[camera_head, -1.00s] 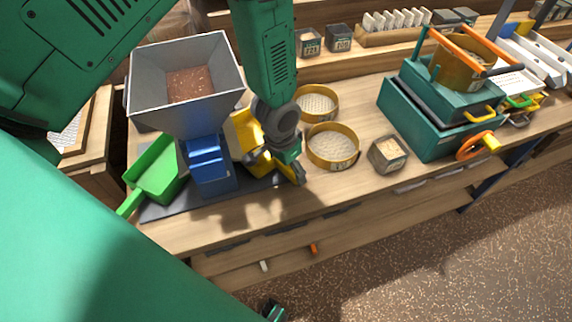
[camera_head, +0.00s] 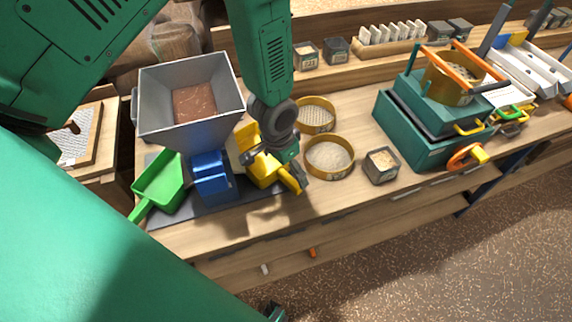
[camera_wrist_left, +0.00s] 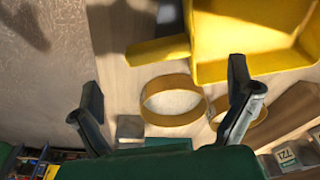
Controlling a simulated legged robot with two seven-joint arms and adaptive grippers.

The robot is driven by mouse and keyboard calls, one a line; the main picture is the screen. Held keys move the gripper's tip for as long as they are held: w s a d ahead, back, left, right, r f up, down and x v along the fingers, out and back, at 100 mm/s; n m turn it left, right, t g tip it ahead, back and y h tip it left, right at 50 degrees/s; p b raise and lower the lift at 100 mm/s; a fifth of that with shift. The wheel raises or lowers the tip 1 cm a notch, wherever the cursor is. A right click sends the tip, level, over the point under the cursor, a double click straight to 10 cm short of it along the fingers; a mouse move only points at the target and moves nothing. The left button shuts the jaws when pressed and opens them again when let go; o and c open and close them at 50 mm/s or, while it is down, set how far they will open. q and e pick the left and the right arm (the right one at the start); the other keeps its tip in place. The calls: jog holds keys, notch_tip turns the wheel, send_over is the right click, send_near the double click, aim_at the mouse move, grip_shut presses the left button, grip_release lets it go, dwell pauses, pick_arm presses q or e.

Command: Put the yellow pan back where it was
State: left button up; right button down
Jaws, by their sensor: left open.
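The yellow pan (camera_head: 250,144) stands on the bench just right of the blue chute (camera_head: 211,177), under the grey hopper's right side. Its handle points toward the bench front. My left gripper (camera_head: 277,168) is above the pan's handle, with its fingers spread, and hides part of the pan. In the left wrist view the pan (camera_wrist_left: 245,32) fills the upper right, and its handle reaches left. The open fingers (camera_wrist_left: 165,88) there have nothing between them, and the handle lies beyond their tips. My right gripper is not seen.
A grey hopper (camera_head: 150,92) with brown grains stands left of my arm, and a green scoop (camera_head: 160,184) lies left of the chute. Two round sieves (camera_head: 330,170) and a small sample box (camera_head: 381,180) are to the right. A teal shaker (camera_head: 400,128) stands farther right.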

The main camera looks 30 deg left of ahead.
pick_arm(q)
jog(key=shift+s+a+r+p, duration=0.15)
jog(key=shift+r+p, duration=0.2)
jog(key=shift+r, duration=0.65)
jog(key=shift+s+d+r+p, duration=0.15)
jog(key=shift+r+p, duration=0.15)
jog(key=shift+r, duration=0.65)
jog(key=shift+s+a+r+p, duration=0.15)
jog(key=shift+r+p, duration=0.2)
jog(key=shift+r, duration=0.65)
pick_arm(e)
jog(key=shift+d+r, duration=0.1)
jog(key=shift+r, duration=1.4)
